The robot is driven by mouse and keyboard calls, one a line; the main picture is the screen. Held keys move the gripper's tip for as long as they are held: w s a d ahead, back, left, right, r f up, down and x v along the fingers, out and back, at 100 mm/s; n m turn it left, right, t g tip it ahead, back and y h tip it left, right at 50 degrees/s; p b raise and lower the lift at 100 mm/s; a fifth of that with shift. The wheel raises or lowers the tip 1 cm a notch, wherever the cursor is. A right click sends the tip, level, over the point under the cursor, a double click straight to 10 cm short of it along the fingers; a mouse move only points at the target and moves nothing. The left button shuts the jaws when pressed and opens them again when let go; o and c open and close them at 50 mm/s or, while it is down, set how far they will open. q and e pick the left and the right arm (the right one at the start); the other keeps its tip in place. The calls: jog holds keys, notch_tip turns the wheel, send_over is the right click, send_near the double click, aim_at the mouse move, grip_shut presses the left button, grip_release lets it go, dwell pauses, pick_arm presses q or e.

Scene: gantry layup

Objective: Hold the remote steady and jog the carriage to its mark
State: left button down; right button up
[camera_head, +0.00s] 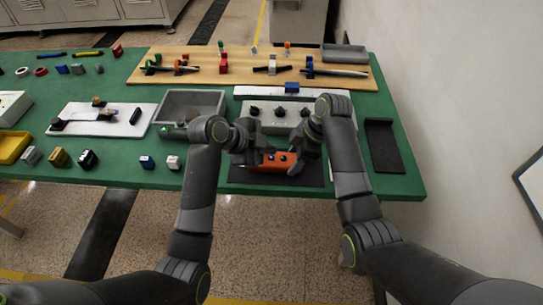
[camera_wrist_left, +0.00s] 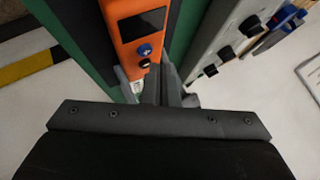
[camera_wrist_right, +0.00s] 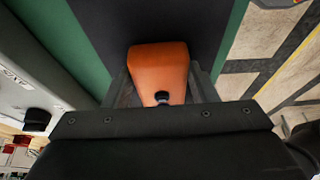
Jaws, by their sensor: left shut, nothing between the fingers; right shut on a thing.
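The orange remote (camera_head: 275,158) is over the dark mat at the table's front edge. My right gripper (camera_head: 296,166) is shut on it; the right wrist view shows a finger on each side of its orange body (camera_wrist_right: 158,68). The left wrist view shows its dark screen, a blue button (camera_wrist_left: 144,50) and a dark button below. My left gripper (camera_wrist_left: 157,88) is shut and empty, its fingertips close to the buttons; I cannot tell whether they touch. A blue block (camera_head: 291,88), apparently the carriage, is on the white rail (camera_head: 255,91) behind the control box. I cannot make out its mark.
The grey control box (camera_head: 262,118) with dark knobs stands just behind the grippers. A grey bin (camera_head: 188,104) is to the left, and a black tray (camera_head: 383,146) is to the right. A wooden board (camera_head: 200,72) with clamps lies at the back.

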dwell(0.7)
pick_arm(q)
jog(key=shift+f, duration=0.4)
jog(key=shift+f, duration=0.4)
dwell(0.7)
jog(key=shift+r, duration=3.35)
pick_arm(e)
jog(key=o, duration=1.2)
